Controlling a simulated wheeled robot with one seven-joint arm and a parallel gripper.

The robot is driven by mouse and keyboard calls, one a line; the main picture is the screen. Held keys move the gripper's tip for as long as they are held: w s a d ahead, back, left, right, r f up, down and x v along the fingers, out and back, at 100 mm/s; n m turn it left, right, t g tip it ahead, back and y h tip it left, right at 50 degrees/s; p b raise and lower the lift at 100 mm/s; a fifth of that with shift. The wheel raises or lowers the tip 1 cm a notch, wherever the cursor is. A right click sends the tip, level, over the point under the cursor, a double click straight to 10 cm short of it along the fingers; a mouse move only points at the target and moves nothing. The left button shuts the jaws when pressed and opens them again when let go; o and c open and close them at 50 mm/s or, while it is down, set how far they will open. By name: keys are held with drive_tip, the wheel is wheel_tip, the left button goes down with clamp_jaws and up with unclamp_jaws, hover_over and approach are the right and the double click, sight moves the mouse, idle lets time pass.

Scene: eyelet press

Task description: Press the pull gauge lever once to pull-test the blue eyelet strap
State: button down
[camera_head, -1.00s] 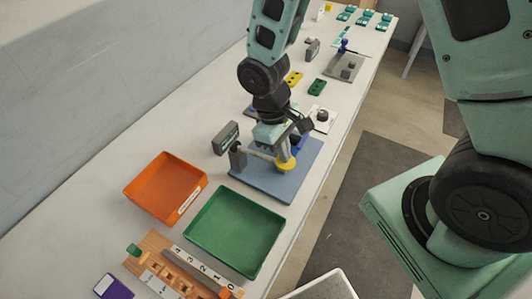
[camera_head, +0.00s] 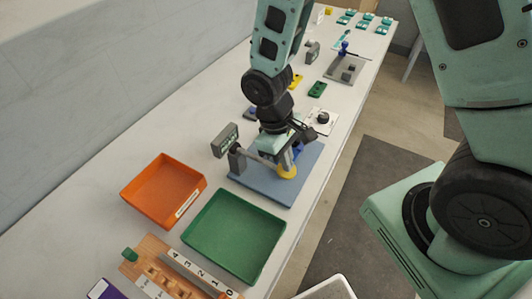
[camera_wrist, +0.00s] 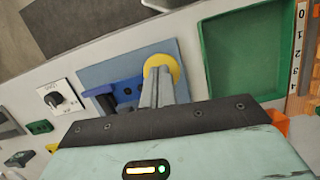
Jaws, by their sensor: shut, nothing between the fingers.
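The pull gauge stands on a blue base plate (camera_head: 250,184), with a grey post and a small display box (camera_head: 224,140). Its grey lever arm runs to a round yellow pad (camera_head: 287,172), which also shows in the wrist view (camera_wrist: 163,62). My gripper (camera_head: 285,165) is shut and empty, pointing down with its fingertips at the yellow pad; they look to be touching it. The blue strap (camera_wrist: 126,90) lies on the plate beside my fingers in the wrist view; in the head view it is mostly hidden behind my gripper. The display's reading is too small to tell.
A green tray (camera_head: 192,239) and an orange tray (camera_head: 128,193) stand nearer on the bench. A white dial panel (camera_head: 316,126) and a green block (camera_head: 317,89) lie beyond the plate. A wooden rack with a numbered scale (camera_head: 190,270) is at the near end.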

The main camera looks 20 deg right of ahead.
drive_tip(key=shift+f, duration=0.1)
drive_tip(key=shift+b+x, duration=0.8)
drive_tip(key=shift+x, duration=0.15)
drive_tip(key=shift+f, duration=0.1)
drive_tip(key=shift+p+v, duration=1.9)
drive_tip(key=shift+v, duration=0.25)
drive_tip(key=p+v, duration=0.7)
drive_tip(key=v, duration=0.1)
drive_tip(key=shift+s, duration=0.2)
drive_tip(key=shift+d, duration=0.1)
